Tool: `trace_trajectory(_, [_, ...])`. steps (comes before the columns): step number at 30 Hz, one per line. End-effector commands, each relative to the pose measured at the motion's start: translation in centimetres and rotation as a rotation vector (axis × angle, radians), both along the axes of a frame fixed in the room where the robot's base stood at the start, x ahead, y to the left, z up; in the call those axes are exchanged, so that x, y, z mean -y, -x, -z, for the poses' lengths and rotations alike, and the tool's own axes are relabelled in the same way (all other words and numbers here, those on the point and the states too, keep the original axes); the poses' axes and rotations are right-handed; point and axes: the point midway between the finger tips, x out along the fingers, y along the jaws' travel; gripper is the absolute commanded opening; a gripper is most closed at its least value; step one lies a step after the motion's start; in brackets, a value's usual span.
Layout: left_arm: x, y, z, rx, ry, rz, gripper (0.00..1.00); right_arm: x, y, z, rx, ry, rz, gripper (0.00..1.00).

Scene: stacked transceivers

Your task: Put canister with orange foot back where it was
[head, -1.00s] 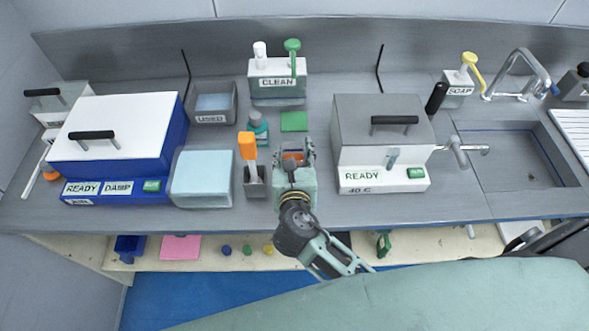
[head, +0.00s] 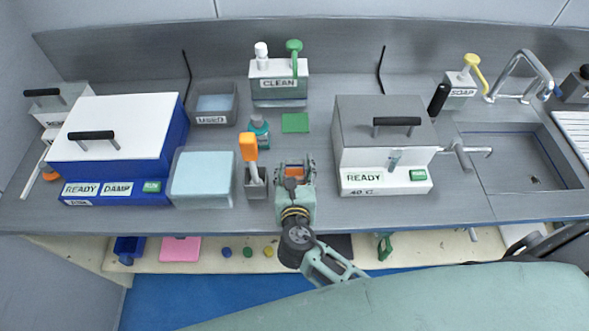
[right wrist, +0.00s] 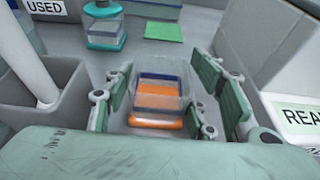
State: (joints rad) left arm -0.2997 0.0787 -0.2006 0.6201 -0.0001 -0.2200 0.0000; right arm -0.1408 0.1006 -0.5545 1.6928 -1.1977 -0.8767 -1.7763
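The canister with the orange foot (right wrist: 158,92) is a small clear box with a blue rim. My left gripper is not in view.
A grey holder with an orange-handled tool (head: 255,185) stands close left. A teal-lidded bottle (head: 259,132) and a green square (head: 295,122) lie behind. The grey READY box (head: 375,135) stands right, the USED tray (head: 234,112) back left.

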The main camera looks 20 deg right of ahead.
Motion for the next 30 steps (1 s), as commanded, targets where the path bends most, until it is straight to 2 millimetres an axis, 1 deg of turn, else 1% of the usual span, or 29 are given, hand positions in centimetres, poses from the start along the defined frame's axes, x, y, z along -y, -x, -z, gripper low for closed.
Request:
trace_trajectory(1, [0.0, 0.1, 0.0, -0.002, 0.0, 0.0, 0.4, 0.0, 0.0, 0.0, 0.0, 0.0, 0.0, 0.58])
trace_trajectory(3, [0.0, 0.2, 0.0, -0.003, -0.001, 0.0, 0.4, 0.0, 0.0, 0.0, 0.0, 0.0, 0.0, 0.65])
trace_trajectory(4, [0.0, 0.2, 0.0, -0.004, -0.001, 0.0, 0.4, 0.0, 0.0, 0.0, 0.0, 0.0, 0.0, 0.65])
trace_trajectory(11, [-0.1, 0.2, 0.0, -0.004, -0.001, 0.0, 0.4, 0.0, 0.0, 0.0, 0.0, 0.0, 0.0, 0.65])
trace_trajectory(15, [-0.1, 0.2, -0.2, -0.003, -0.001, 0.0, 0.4, 0.0, 0.2, -0.4, 0.0, 0.0, 0.0, 0.65])
trace_trajectory(17, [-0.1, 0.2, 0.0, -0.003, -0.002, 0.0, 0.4, -0.3, 0.8, -0.5, -0.001, -0.001, -0.001, 0.65])
trace_trajectory(20, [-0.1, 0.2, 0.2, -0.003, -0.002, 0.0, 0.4, -0.7, 2.4, -0.9, -0.002, -0.002, -0.002, 0.65])
trace_trajectory(24, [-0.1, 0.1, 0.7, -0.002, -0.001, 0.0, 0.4, -1.6, 5.3, -1.8, -0.002, -0.003, 0.0, 0.65])
trace_trajectory(30, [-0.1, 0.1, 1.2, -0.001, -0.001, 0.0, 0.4, -2.7, 8.9, -3.0, -0.002, -0.003, 0.0, 0.65])
